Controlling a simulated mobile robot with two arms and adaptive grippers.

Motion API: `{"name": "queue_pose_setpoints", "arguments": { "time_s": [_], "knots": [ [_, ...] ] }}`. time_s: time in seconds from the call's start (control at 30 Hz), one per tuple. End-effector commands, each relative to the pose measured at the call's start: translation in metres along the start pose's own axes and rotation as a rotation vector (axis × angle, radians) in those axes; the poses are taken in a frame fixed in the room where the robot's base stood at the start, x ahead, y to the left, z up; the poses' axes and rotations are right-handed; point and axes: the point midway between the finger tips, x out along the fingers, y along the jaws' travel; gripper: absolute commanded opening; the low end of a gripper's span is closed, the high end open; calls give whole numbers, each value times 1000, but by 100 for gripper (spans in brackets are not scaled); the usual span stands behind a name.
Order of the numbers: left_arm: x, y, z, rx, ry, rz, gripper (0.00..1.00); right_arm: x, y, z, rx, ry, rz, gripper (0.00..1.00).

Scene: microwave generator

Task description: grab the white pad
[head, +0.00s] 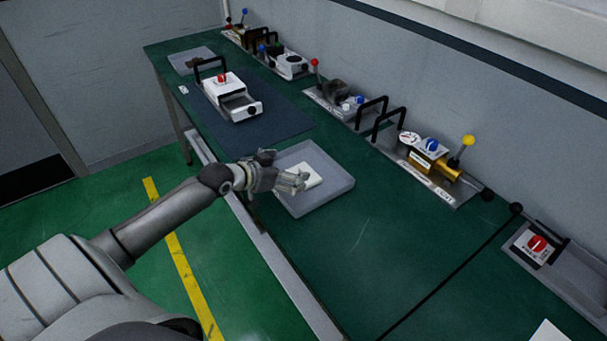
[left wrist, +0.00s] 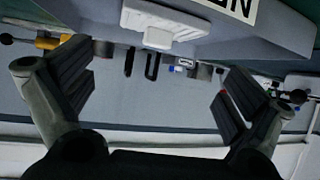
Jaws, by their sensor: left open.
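The white pad (head: 313,168) lies in a shallow grey tray (head: 335,188) on the green bench in the head view. My left gripper (head: 282,170) is at the tray's left side, with its fingers reaching over the tray beside the pad and partly covering it. In the left wrist view, the left gripper (left wrist: 155,92) is open with nothing between its fingers. A white piece (left wrist: 165,22), apparently the pad, shows beyond the fingertips at the top of that view. Whether a finger touches the pad cannot be told. My right gripper is not in view.
A white device with a black handle (head: 232,97) stands on a dark mat behind the tray. Several panels with coloured knobs, such as the yellow-knobbed one (head: 432,165), line the wall. A black rod (head: 450,275) crosses the bench at right.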

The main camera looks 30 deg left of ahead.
Motion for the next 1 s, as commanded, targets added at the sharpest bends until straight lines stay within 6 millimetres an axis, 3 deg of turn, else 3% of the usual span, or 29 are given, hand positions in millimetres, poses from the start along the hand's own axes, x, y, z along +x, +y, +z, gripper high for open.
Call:
{"name": "queue_pose_setpoints", "arguments": {
  "time_s": [0.17, 0.43, 0.7, 1.0],
  "knots": [
    [11, 0, -1, 1, 1, 0, 100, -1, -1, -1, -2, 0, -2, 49],
    [30, 3, 0, -1, 1, 1, 100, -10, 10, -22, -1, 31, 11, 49],
    [59, 4, 4, 0, 2, 0, 100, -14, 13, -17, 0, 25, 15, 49],
    [65, 4, 5, 2, 1, 0, 100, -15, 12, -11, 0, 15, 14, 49]
  ]
}}
